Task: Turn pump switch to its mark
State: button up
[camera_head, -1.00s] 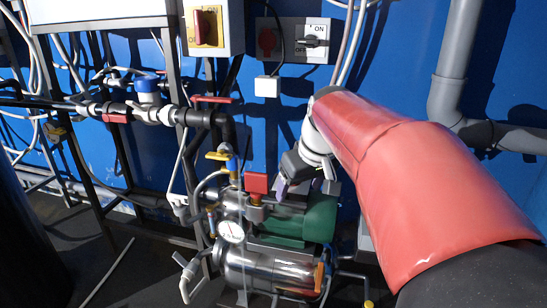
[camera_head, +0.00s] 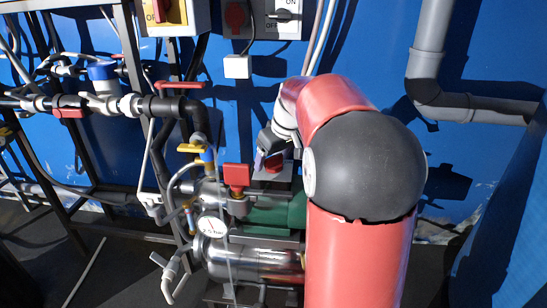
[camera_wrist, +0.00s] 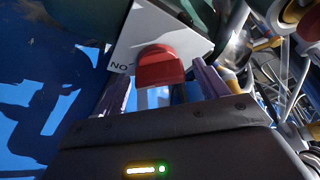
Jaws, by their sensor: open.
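The pump switch is a red knob (camera_wrist: 158,66) on a pale plate (camera_wrist: 143,30) in the wrist view. Letters that read "NO" in this view stand on the plate left of the knob. My gripper (camera_wrist: 161,78) is open, with one finger on each side of the knob. I cannot tell whether either finger touches it. In the head view the red knob (camera_head: 273,166) shows small beside my gripper (camera_head: 266,153), above the green pump motor (camera_head: 268,216). My arm hides part of the motor. The mark itself cannot be made out.
A red-handled valve (camera_head: 237,175), a yellow handle (camera_head: 191,148) and a pressure gauge (camera_head: 211,227) stand close left of my gripper. A wall switch (camera_head: 284,15) and a yellow box with a red knob (camera_head: 160,10) are above. Grey pipe (camera_head: 430,60) runs at right.

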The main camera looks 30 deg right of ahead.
jog(key=shift+c, duration=0.3)
jog(key=c, duration=0.9)
jog(key=shift+n, duration=0.3)
jog(key=n+y, duration=0.1)
jog(key=n, duration=0.2)
jog(key=shift+n+y, duration=0.3)
jog(key=n+g+y, duration=0.1)
jog(key=n, duration=0.3)
jog(key=shift+n+g+p, duration=0.3)
jog(key=shift+g+p, duration=0.1)
jog(key=n, duration=0.2)
jog(key=n+g+y+p, duration=0.1)
jog(key=n, duration=0.1)
jog(key=shift+r+g, duration=0.1)
jog(key=shift+g, duration=0.2)
jog(key=n+g, duration=0.1)
jog(key=n, duration=0.1)
jog(key=n+p, duration=0.1)
jog(key=n, duration=0.2)
jog(key=shift+g, duration=0.4)
